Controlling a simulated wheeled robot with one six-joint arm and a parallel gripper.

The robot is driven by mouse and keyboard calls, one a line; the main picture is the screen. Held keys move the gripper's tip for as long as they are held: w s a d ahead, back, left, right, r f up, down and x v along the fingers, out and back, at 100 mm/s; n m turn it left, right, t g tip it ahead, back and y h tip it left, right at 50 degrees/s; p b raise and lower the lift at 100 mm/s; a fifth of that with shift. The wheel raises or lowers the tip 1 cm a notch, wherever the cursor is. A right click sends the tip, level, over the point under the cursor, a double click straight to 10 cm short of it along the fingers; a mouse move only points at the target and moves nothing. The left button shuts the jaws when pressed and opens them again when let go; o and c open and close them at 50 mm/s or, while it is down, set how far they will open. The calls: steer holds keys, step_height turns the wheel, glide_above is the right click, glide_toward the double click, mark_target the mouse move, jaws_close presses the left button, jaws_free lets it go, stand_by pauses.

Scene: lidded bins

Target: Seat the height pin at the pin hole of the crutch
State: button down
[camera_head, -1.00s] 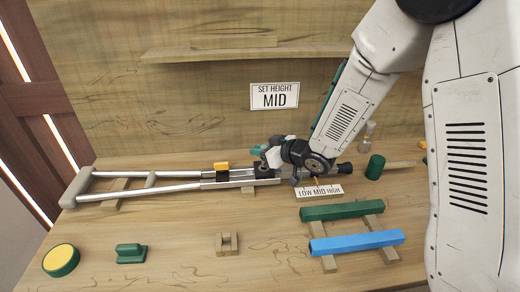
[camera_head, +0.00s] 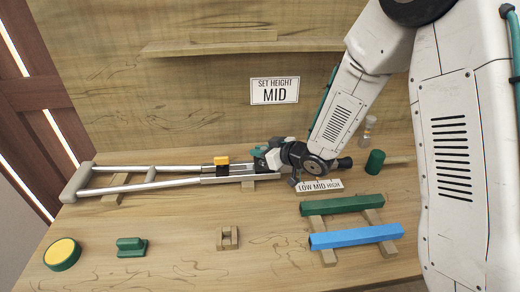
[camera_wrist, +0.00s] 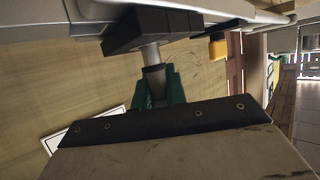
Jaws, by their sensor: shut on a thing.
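The crutch (camera_head: 150,185) lies along the table in the head view, its grey padded end at the left and its metal tubes running right to my gripper. A yellow knob (camera_head: 221,160) sits on it; it also shows in the wrist view (camera_wrist: 217,48). My gripper (camera_head: 260,158) is at the crutch's right part, its green fingers (camera_wrist: 157,88) shut around the dark lower part of the height pin (camera_wrist: 153,78). The pin's grey shaft meets a dark block (camera_wrist: 150,28) at the crutch. The pin hole is hidden, so I cannot tell how deep the pin sits.
A LOW MID HIGH label (camera_head: 320,185) lies right of the crutch. A sign (camera_head: 274,91) reads SET HEIGHT MID. Green (camera_head: 342,204) and blue (camera_head: 356,236) bars lie on wooden supports in front. A green cylinder (camera_head: 375,162) stands at right.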

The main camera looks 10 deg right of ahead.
steer(key=shift+f, duration=0.65)
steer(key=c, duration=1.3)
jaws_free()
steer(key=shift+c, duration=0.2)
steer(key=v, duration=0.7)
steer(key=shift+s+d, duration=0.3)
steer(key=shift+r, duration=0.1)
